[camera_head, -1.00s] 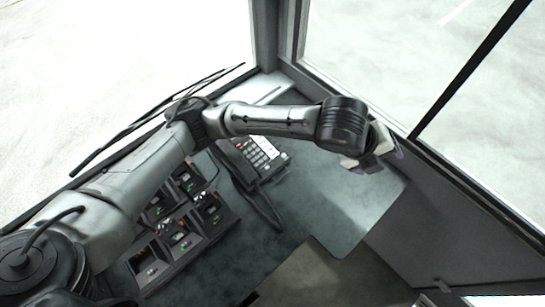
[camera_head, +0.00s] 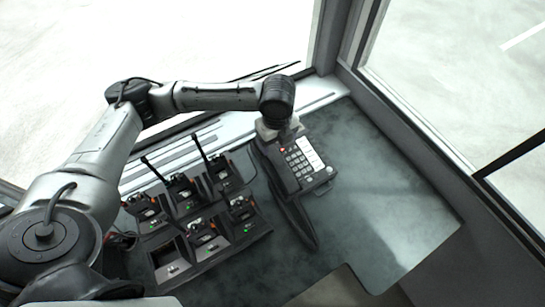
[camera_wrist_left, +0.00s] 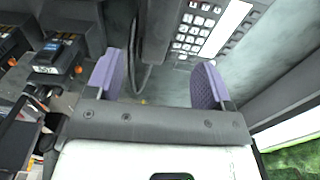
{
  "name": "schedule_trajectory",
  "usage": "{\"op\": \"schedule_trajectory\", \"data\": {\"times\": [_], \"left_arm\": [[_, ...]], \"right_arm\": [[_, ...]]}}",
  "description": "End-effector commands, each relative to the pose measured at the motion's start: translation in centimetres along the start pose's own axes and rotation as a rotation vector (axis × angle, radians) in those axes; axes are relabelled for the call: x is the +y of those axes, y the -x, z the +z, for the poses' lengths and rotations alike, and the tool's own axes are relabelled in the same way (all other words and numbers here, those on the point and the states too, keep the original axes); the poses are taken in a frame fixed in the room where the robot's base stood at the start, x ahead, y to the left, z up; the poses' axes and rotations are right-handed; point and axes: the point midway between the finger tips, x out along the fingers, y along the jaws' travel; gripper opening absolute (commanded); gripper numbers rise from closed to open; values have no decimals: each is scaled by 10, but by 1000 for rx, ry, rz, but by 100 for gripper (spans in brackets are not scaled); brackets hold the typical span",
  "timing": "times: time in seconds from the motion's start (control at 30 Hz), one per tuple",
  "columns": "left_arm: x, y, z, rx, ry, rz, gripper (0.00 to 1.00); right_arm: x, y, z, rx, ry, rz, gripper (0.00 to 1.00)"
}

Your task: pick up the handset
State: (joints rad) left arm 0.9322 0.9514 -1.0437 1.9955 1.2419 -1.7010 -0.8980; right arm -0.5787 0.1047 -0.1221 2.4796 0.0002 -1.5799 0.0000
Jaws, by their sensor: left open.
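The dark handset (camera_head: 275,168) lies along the left side of a desk phone (camera_head: 312,166) with a white keypad, on the grey-green desk. My left gripper (camera_head: 279,134) is over the far end of the phone, and the wrist hides part of it. In the left wrist view, my left gripper (camera_wrist_left: 160,72) is open, with two purple pads and nothing held. The dark handset (camera_wrist_left: 158,32) shows beyond the gap between the pads, and the keypad is to its right. A dark cord (camera_wrist_left: 138,75) loops beside the handset. My right gripper is not in view.
A charger rack (camera_head: 205,238) with several handheld radios, some with upright antennas, stands left of the phone. Window frames (camera_head: 400,100) border the desk on the far right. The desk (camera_head: 385,195) right of the phone is clear.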

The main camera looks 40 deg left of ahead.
Motion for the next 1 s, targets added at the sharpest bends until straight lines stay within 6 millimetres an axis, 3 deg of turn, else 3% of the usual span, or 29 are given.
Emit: {"op": "schedule_trajectory", "data": {"times": [0.3, 0.63, 1.0], "left_arm": [[0, -49, 0, 0, -1, 1, 74], [0, -68, -1, 0, -1, 0, 74], [0, -110, -2, 0, -2, -1, 74]], "right_arm": [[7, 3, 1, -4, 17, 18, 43], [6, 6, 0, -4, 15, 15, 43], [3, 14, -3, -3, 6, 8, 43]]}}
